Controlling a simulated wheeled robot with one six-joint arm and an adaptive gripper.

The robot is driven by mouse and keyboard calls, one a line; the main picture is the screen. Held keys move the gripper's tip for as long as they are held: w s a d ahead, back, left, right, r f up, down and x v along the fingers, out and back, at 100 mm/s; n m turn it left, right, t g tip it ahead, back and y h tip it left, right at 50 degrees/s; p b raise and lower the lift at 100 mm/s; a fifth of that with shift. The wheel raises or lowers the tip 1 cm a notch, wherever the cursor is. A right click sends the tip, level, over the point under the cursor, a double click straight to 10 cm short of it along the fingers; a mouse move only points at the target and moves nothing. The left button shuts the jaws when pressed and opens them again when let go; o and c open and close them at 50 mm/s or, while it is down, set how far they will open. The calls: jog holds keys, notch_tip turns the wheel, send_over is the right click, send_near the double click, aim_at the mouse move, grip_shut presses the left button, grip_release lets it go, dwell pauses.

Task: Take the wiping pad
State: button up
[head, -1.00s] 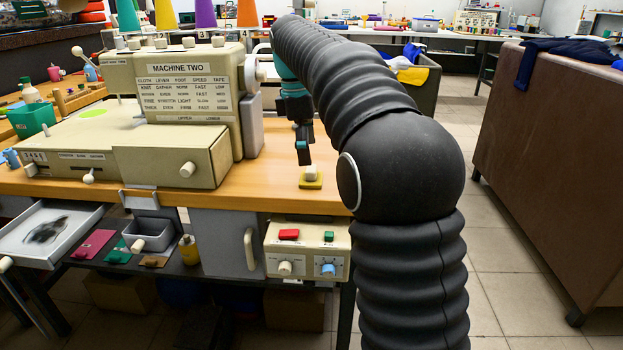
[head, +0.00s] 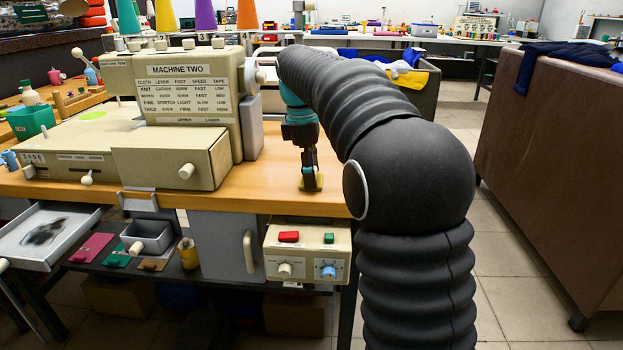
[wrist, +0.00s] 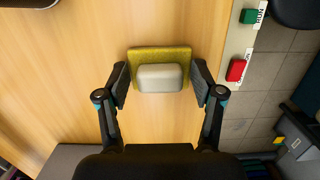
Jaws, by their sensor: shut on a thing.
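The wiping pad (wrist: 160,53) is a yellow slab with a pale block-shaped handle (wrist: 160,78) on top. In the head view the pad (head: 319,183) is at the front right of the wooden table top, mostly hidden behind my gripper (head: 309,180). In the wrist view my gripper (wrist: 160,80) has one finger on each side of the pad, shut on it. The pad lies flat and appears to be still on or very near the table top.
A beige machine (head: 188,95) labelled MACHINE TWO stands left of my gripper. A control box (head: 307,252) with red and green buttons hangs below the table's front edge. A large brown bin (head: 560,150) stands to the right. Table around the pad is clear.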

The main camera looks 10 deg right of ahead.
jog(key=shift+r, duration=0.1)
notch_tip(320, 180, up, 4)
jog(key=shift+r+p, duration=0.2)
jog(key=shift+p, duration=0.35)
jog(key=s+d+r, duration=0.6)
jog(key=s+d, duration=0.1)
jog(key=d, duration=0.2)
jog(key=shift+s+r, duration=0.2)
jog(key=shift+s, duration=0.15)
